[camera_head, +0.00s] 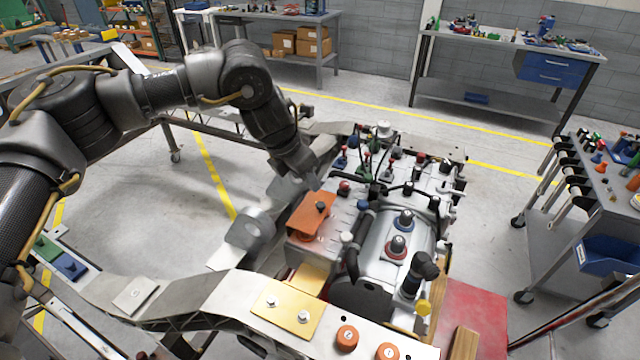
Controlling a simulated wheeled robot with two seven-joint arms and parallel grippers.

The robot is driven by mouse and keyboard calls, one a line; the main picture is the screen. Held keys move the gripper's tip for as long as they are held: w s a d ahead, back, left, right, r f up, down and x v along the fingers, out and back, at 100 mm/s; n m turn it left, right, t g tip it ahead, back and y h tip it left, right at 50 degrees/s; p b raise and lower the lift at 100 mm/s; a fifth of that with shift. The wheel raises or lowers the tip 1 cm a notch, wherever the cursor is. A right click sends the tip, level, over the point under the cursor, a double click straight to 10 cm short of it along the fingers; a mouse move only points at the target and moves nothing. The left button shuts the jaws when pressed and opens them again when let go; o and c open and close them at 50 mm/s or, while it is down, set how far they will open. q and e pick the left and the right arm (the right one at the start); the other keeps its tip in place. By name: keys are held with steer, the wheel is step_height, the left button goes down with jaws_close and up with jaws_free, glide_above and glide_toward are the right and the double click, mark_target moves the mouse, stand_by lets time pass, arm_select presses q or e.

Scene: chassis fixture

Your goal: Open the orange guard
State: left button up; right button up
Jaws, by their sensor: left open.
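The orange guard (312,218) sits on top of the grey unit in the middle of the chassis fixture, looking like a small bent orange cover. A dark knob shows at its top. My left arm comes in from the left and reaches down beside it. My left gripper (312,186) is open, just behind the guard's upper edge. The fingers are small and partly blurred, so I cannot tell whether they touch the guard. My right gripper is not in view.
Hoses, fittings and coloured caps crowd the unit (405,240) right of the guard. The pale chassis rail (190,300) runs along the front. A tool cart (600,200) stands at right, and workbenches (510,45) stand behind. Open floor lies left of the unit.

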mark_target(320, 204)
arm_select(q)
steer(key=p+x, duration=0.3)
steer(key=x, duration=0.5)
steer(key=shift+s+d+f, duration=0.1)
steer(key=shift+s+d, duration=0.05)
steer(key=shift+d, duration=0.05)
steer(key=shift+d+f+p, duration=0.1)
steer(key=shift+f+p, duration=0.25)
steer(key=shift+f, duration=0.05)
steer(key=shift+w+d+f, duration=0.15)
steer(key=shift+w+f, duration=0.1)
steer(key=shift+f, duration=0.3)
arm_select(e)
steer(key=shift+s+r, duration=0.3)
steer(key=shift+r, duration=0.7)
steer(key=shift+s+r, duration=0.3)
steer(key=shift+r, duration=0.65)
arm_select(q)
jaws_close()
